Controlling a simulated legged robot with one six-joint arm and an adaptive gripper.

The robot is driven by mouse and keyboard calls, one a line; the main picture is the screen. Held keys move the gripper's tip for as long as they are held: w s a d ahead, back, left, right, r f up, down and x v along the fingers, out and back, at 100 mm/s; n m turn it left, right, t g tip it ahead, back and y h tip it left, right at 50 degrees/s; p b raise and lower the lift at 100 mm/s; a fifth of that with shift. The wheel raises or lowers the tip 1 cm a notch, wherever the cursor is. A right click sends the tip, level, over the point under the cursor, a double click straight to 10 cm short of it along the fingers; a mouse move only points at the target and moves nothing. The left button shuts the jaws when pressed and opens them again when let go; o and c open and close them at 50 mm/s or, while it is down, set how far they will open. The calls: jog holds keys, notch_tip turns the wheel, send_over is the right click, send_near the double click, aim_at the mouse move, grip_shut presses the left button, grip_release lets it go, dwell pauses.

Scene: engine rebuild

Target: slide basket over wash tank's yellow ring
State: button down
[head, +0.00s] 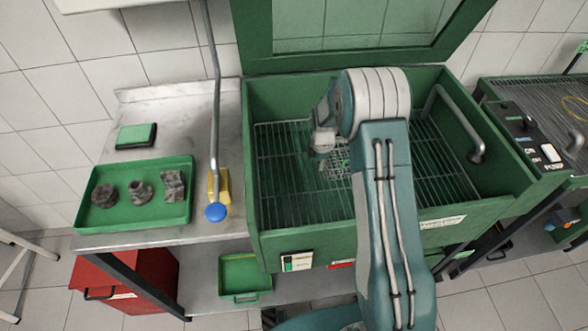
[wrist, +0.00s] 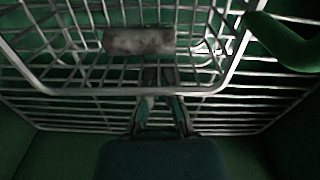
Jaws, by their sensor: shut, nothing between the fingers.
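The wire basket (head: 338,163) sits inside the green wash tank (head: 262,215), partly hidden behind my arm in the head view. In the wrist view the basket's pale wire rim (wrist: 85,92) and mesh fill the upper part. A rough grey-brown piece (wrist: 138,40) shows against the mesh. My gripper (wrist: 159,76) is shut and empty, its fingertips close to the basket's near rim; I cannot tell whether they touch it. In the head view my wrist reaches down into the tank. No yellow ring shows inside the tank; it may be hidden.
The tank has a wire rack floor, a raised green lid (head: 350,25) behind and a grey bent pipe (head: 475,152) at right. On the left bench are a green tray (head: 138,222) with three dirty parts, a yellow item (head: 224,184) and a blue knob (head: 215,212).

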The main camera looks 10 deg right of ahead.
jog(key=d, duration=0.7)
jog(key=w+d, duration=0.1)
jog(key=d, duration=0.2)
jog(key=shift+d, duration=0.35)
